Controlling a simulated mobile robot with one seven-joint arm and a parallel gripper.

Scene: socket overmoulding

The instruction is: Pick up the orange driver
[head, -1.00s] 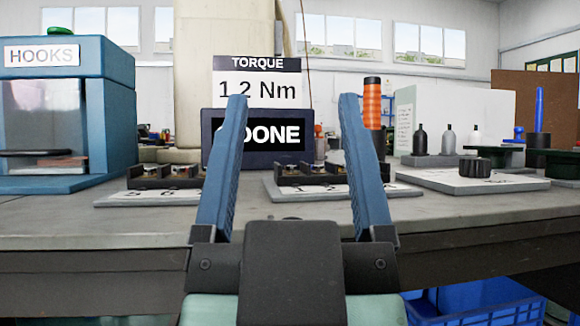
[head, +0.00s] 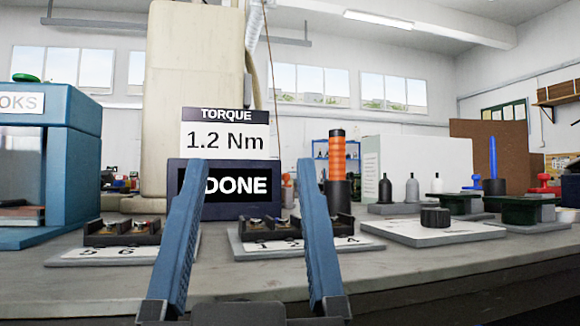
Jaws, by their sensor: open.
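The orange driver (head: 337,150) stands upright in a dark cylindrical holder (head: 338,194) on the bench, right of the display. Its ribbed orange handle with a dark top shows; its lower part is hidden in the holder.
A torque display (head: 225,150) reads 1.2 Nm and DONE. Numbered boards (head: 262,252) with black sockets lie at the bench front. A blue HOOKS cabinet (head: 72,160) stands left. Small bottles (head: 412,188), a white board (head: 425,233) with a black knob and green fixtures (head: 520,210) lie right.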

